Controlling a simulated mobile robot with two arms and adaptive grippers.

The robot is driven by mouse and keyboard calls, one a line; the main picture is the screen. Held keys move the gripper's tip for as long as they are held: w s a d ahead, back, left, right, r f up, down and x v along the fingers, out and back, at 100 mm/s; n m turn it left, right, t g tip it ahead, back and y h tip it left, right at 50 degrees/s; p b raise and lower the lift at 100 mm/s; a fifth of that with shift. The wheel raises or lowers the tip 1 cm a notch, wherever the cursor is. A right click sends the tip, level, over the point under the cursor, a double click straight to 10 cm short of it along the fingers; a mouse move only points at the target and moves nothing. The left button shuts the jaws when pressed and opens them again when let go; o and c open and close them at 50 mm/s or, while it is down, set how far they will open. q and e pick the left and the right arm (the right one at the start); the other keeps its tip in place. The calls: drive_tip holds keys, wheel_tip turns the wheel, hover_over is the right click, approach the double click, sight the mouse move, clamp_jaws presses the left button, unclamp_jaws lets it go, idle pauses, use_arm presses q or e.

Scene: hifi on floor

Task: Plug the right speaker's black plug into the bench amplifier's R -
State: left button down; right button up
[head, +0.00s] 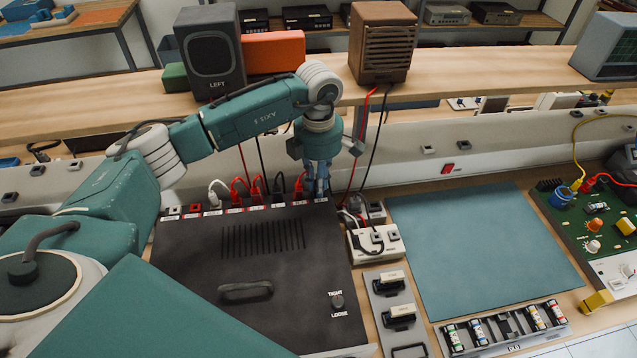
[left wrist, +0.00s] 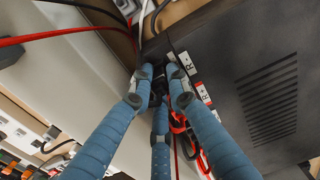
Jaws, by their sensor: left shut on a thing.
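The bench amplifier (head: 262,285) is a wide dark box with labelled sockets along its far edge. The right speaker (head: 383,45) is a brown wooden box on the shelf, with a red lead and a black lead (head: 376,140) hanging down. My left gripper (head: 317,188) points down at the right end of the socket row. In the left wrist view its blue fingers (left wrist: 158,80) are shut close beside the R - label (left wrist: 186,63). They hold the black plug, mostly hidden between them; I cannot tell whether it is seated. A red plug (head: 299,187) stands just left. My right gripper is out of view.
The left speaker (head: 211,52) stands on the shelf (head: 310,85). A white power strip (head: 374,242) with plugs lies right of the amplifier. A teal mat (head: 480,250) is bare. A green circuit board (head: 595,225) is at far right. Several plugged leads crowd the amplifier's far edge.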

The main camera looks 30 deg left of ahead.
use_arm(q)
drive_tip(key=shift+f, duration=0.1)
idle(0.5)
drive_tip(key=c, duration=1.6)
unclamp_jaws()
wheel_tip(320, 180, up, 17)
drive_tip(key=p, duration=0.3)
